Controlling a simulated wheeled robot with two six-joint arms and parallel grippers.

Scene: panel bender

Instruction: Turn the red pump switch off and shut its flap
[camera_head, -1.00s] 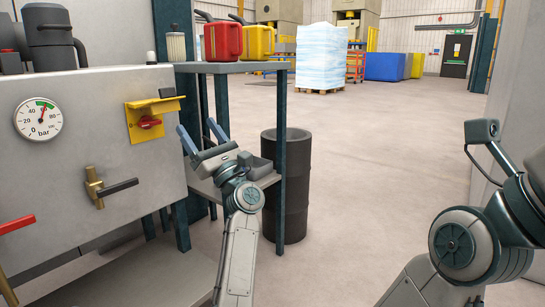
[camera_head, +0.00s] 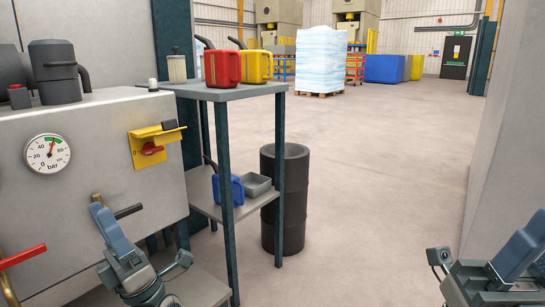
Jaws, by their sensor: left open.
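The red pump switch (camera_head: 152,149) sits on a yellow plate on the grey machine's front. Its handle lies roughly level, and a small 0 shows at its left. The yellow flap (camera_head: 162,134) is open, sticking out above the switch. My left gripper (camera_head: 104,219) is open and empty, below and left of the switch, apart from it. One blue-grey finger shows clearly; the other is hard to make out. My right gripper (camera_head: 518,253) is at the bottom right corner, partly cut off, far from the switch; its jaw opening is unclear.
A pressure gauge (camera_head: 47,154) is left of the switch. A valve with a black lever (camera_head: 129,211) is just beside my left gripper, and a red lever (camera_head: 23,256) is lower left.

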